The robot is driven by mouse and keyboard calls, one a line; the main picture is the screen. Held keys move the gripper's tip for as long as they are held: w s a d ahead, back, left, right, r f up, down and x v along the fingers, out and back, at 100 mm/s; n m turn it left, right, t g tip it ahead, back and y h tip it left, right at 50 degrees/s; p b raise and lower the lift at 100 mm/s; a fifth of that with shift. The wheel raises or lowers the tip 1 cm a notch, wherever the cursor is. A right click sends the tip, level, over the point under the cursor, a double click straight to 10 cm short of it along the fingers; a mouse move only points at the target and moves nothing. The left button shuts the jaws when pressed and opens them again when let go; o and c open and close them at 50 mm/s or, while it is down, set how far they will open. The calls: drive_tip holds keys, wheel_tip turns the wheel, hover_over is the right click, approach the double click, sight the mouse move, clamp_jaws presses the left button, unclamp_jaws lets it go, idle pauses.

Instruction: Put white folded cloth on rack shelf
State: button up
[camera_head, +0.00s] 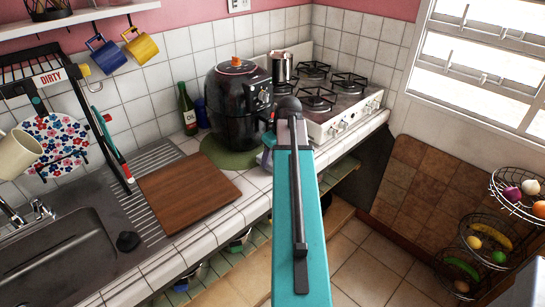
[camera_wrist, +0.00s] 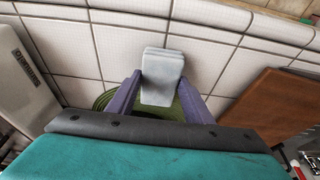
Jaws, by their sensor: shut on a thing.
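In the wrist view my gripper (camera_wrist: 161,88) is shut on a small pale folded cloth (camera_wrist: 163,68). The cloth stands out between the two purple fingers, above white tiles. In the head view only a sliver of my gripper (camera_head: 265,158) shows beside the air fryer, left of my teal arm. The cloth is hidden there. A low open shelf (camera_head: 232,263) with green slats runs under the counter, partly behind my arm. Several pots sit on it. A dish rack (camera_head: 50,78) with a DIRTY sign stands above the sink.
A black air fryer (camera_head: 237,98) stands on a round green mat (camera_head: 215,152), beside the gas stove (camera_head: 335,115). A brown board (camera_head: 188,193) lies left of my arm. Wire fruit baskets (camera_head: 488,235) stand at far right. Floor in front of the counter is clear.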

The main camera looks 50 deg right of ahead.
drive_tip(key=shift+f, duration=0.3)
drive_tip(key=o, duration=1)
drive_tip(key=shift+b+v, duration=1.1)
drive_tip(key=shift+v, duration=5.05)
